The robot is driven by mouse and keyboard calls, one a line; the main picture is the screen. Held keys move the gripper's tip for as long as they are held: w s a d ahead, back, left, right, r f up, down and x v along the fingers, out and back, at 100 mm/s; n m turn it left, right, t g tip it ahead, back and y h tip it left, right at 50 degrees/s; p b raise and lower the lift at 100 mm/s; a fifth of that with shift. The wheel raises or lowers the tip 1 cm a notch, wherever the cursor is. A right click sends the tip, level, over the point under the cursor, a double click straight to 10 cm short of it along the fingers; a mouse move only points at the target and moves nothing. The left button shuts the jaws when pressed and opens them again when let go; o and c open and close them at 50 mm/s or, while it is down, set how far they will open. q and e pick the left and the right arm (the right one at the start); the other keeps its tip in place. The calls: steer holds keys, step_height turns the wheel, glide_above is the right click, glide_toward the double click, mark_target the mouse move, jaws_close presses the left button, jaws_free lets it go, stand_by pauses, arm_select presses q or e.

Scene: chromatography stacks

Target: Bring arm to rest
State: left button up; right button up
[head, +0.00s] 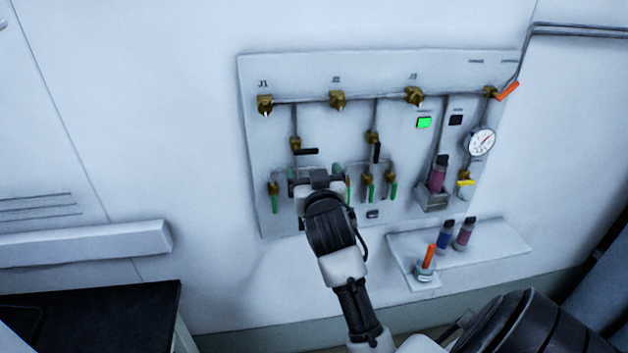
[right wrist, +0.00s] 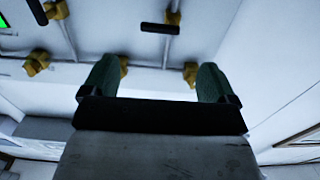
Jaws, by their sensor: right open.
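My right arm reaches up from the lower right of the head view. Its gripper (head: 315,174) is in front of the lower middle-left of the white valve panel (head: 265,180) and covers part of it. In the right wrist view the two dark green fingers of the right gripper (right wrist: 158,82) stand wide apart with nothing held between them. Brass fittings (right wrist: 190,74) show behind and beside the fingers; I cannot tell whether any is touched. My left gripper is not in view.
The panel carries brass valves (head: 337,100), green-handled valves (head: 274,203), a lit green indicator (head: 424,122) and a gauge (head: 481,141). Right of my arm, a white shelf (head: 500,242) holds vials (head: 464,234) and an orange-handled item (head: 429,257). A dark worktop (head: 90,315) is lower left.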

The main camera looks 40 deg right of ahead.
steer(key=shift+s+a, duration=0.1)
steer(key=shift+s, duration=0.05)
stand_by(0.4)
steer(key=w+a+f+n+g+y+b, duration=0.1)
steer(key=w+a+f+n+g+y, duration=0.15)
steer(key=f, duration=0.95)
steer(key=w+a+f+n+g+y, duration=0.1)
steer(key=a+f+n+y, duration=0.2)
steer(key=f, duration=1)
steer(key=s+a+f+g+y, duration=0.1)
steer(key=s+a+f, duration=0.25)
steer(key=f, duration=0.55)
steer(key=s+a+f+g+y, duration=0.15)
steer(key=s+f, duration=0.25)
steer(key=f, duration=0.4)
steer(key=s+a+f+n+g+b, duration=0.1)
steer(key=s+a+f+g, duration=0.1)
steer(key=s+f, duration=0.7)
steer(key=s+a+f+n+g+b, duration=0.1)
steer(key=s+a+f+g, duration=0.15)
steer(key=s+f, duration=0.6)
steer(key=s+f+g, duration=0.2)
steer(key=s+f, duration=0.2)
steer(key=s, duration=0.6)
steer(key=s+a+f+g+y, duration=0.1)
steer(key=s+f, duration=0.3)
steer(key=s, duration=0.7)
steer(key=shift+f+n+g, duration=0.15)
steer(key=shift+n+g, duration=0.3)
